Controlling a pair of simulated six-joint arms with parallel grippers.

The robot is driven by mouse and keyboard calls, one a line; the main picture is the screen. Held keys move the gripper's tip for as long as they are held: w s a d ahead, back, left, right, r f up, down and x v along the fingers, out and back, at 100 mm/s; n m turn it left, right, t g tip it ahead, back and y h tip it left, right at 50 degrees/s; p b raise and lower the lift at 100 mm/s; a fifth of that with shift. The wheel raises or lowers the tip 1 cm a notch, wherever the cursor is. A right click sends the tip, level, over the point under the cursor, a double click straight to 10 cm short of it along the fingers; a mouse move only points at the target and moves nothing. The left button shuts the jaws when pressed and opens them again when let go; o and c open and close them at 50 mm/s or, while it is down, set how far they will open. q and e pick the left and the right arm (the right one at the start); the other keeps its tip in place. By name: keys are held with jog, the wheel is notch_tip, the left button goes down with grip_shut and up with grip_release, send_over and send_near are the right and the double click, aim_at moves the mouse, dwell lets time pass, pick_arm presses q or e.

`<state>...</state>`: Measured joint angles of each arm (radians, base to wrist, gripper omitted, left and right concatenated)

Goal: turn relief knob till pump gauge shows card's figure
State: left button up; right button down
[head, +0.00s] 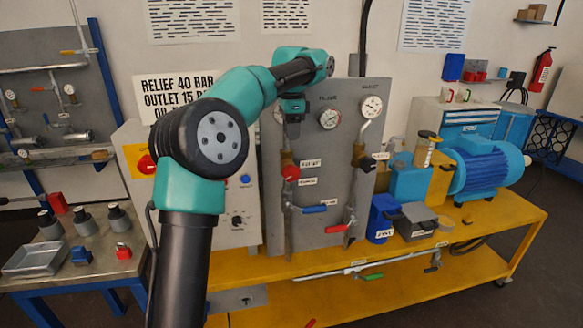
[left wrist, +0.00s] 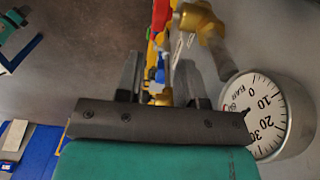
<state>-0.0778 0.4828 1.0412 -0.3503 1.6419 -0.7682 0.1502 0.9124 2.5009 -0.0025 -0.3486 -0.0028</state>
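The white card (head: 182,97) on the wall reads "RELIEF 40 BAR, OUTLET 15 BAR"; my arm covers its lower part. A red knob (head: 290,172) sits on a brass valve on the grey panel, taken as the relief knob. My left gripper (head: 293,128) points down in front of the panel, above this knob and apart from it. In the left wrist view its fingers (left wrist: 160,88) are spread with no object held between them. A gauge (left wrist: 268,115) marked in bar stands beside the fingers; its needle reading cannot be made out. My right gripper is not in view.
Two more gauges (head: 330,118) (head: 372,106) are right of my gripper. Below are blue (head: 315,209) and red (head: 336,228) lever handles. A control box (head: 238,205) stands left, a blue motor (head: 482,165) right. The yellow bench (head: 440,262) has free room in front.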

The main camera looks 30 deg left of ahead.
aim_at(286, 167)
pick_arm(q)
notch_tip(286, 167, down, 12)
dwell(0.5)
jog(key=shift+c, duration=0.4)
jog(key=c, duration=0.6)
jog(key=shift+o, duration=0.2)
jog(key=shift+s+a, duration=0.1)
jog(key=shift+s+a+t+h, duration=0.1)
jog(key=shift+a+t+h, duration=0.05)
jog(key=shift+t+h, duration=0.45)
jog(key=shift+s+a+t+h, duration=0.1)
jog(key=shift+t+h, duration=0.5)
jog(key=shift+s+a+f+t+h, duration=0.1)
jog(key=shift+t+h, duration=0.45)
jog(key=shift+h, duration=0.05)
jog(key=shift+s+a+f+t+h, duration=0.1)
jog(key=shift+t+h, duration=0.45)
jog(key=shift+h, duration=0.05)
